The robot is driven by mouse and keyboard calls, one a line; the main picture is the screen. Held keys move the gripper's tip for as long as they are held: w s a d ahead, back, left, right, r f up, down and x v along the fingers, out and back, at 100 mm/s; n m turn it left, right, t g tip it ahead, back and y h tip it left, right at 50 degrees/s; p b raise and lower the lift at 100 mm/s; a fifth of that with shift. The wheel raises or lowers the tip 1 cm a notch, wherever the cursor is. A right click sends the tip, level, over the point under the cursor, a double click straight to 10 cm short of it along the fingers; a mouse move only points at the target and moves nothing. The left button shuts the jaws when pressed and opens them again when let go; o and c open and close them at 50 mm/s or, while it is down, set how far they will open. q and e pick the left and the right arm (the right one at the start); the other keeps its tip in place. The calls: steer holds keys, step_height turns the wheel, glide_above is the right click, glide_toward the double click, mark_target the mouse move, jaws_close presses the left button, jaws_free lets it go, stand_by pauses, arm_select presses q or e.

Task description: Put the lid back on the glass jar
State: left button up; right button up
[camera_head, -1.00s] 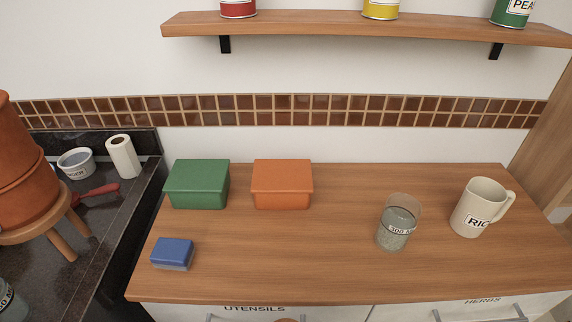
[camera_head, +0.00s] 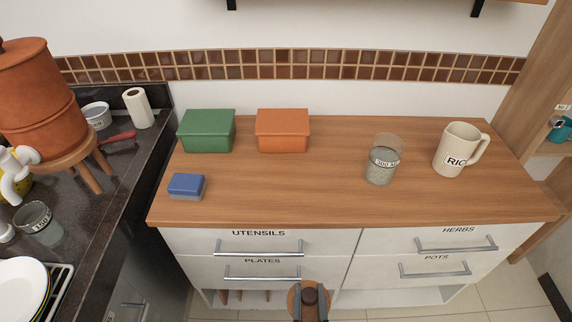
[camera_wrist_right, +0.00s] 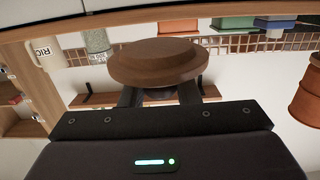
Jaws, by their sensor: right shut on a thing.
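The round brown wooden lid (camera_head: 309,291), with a dark knob, shows at the bottom of the head view, in front of the drawers. My right gripper (camera_head: 310,309) is shut on it. In the right wrist view the lid (camera_wrist_right: 158,65) fills the middle, between the fingers. An open glass jar (camera_head: 383,168) with a white label and grainy contents stands upright on the wooden counter, right of centre. The lid is apart from it, nearer to me. The jar also shows in the wrist view (camera_wrist_right: 96,41). My left gripper is not in view.
The wooden counter (camera_head: 290,195) also holds a cream mug (camera_head: 456,150) right of the jar, green (camera_head: 207,132) and orange (camera_head: 283,131) boxes and a blue box (camera_head: 187,185). Its middle front is clear. Another labelled glass (camera_head: 40,224) stands on the dark counter at left.

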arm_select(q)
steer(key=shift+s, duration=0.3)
arm_select(e)
steer(key=w+d+r, duration=0.3)
steer(key=d+r, duration=0.1)
steer(key=d, duration=0.3)
steer(key=w+d+r, duration=0.3)
steer(key=d, duration=0.4)
steer(key=shift+w+d+r, duration=0.25)
steer(key=shift+d+r, duration=0.05)
steer(key=shift+r, duration=0.05)
